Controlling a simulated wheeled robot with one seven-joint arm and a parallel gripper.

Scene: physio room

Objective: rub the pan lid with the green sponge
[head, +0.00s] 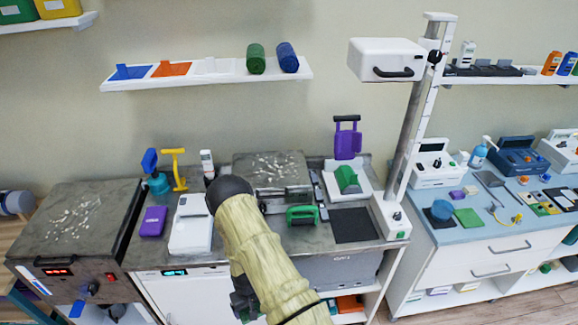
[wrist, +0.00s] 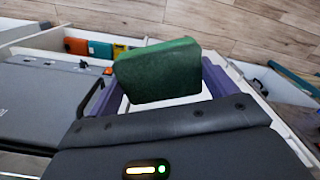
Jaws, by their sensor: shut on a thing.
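The green sponge (wrist: 158,72) is a thick dark-green block in the middle of the wrist view. My gripper (wrist: 162,98) is shut on it, and the sponge stands out beyond the dark gripper body. In the head view my arm covers the gripper and the sponge, low in the middle. I cannot pick out the pan lid in either view.
A cluttered grey counter (head: 255,258) holds a white scale (head: 191,226), a green-handled item (head: 302,215) and a dark mat (head: 353,226). A white post (head: 408,130) rises at its right end. A blue-topped counter (head: 480,235) stands further right. Wooden floor (wrist: 235,25) shows in the wrist view.

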